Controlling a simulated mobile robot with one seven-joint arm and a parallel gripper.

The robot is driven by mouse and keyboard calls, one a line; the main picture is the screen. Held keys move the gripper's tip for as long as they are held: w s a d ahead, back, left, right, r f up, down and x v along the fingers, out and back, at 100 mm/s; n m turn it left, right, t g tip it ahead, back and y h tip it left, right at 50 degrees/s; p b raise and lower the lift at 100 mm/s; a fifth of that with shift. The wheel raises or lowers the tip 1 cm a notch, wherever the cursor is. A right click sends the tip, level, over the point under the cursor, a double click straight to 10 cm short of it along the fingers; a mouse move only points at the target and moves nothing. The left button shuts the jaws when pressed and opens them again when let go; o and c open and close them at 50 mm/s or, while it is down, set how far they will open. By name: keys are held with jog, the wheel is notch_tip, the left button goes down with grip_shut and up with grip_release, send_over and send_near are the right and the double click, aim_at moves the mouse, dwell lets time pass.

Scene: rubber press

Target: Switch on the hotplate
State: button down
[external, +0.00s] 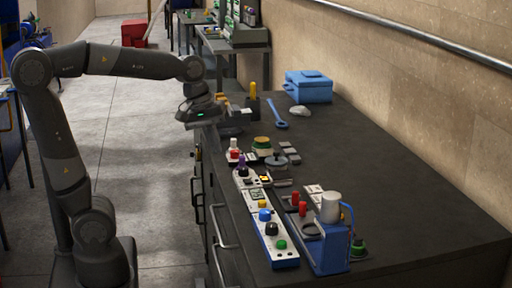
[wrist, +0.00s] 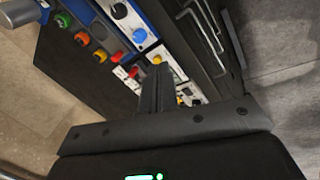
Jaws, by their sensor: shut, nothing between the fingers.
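My gripper (external: 201,112) is above the left edge of the dark bench in the external view; its fingertips are hard to make out there. In the wrist view its fingers (wrist: 158,78) are together and empty, pointing toward a row of control boxes. The row includes a blue-edged white box (external: 272,238) with blue, black and green knobs, and a white box (external: 246,180) with a purple knob. A dark round plate (external: 275,160) lies beside the row. I cannot tell for certain which item is the hotplate or which knob is its switch. No contact is visible.
A blue press (external: 332,248) with a white cylinder (external: 330,207) stands at the near end. A blue toolbox (external: 308,87), blue wrench (external: 276,113) and grey mouse-like object (external: 299,111) lie farther back. The bench's right side (external: 400,200) is clear. Drawer handles (external: 218,228) project from its front.

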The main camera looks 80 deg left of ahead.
jog(key=w+a+f+n+g, duration=0.1)
jog(key=w+a+n+g, duration=0.1)
jog(key=w+a+n, duration=0.8)
jog(key=n+g, duration=0.1)
jog(key=n, duration=1.2)
send_over(249, 182)
jog(key=a, duration=0.3)
notch_tip(249, 182, down, 4)
jog(key=shift+d+f+h, duration=0.1)
jog(key=shift+h, duration=0.2)
jog(key=f, duration=0.4)
jog(key=d+f, duration=0.1)
jog(key=f, duration=0.4)
jog(key=d+f, duration=0.1)
jog(key=f, duration=0.4)
jog(key=shift+d, duration=0.1)
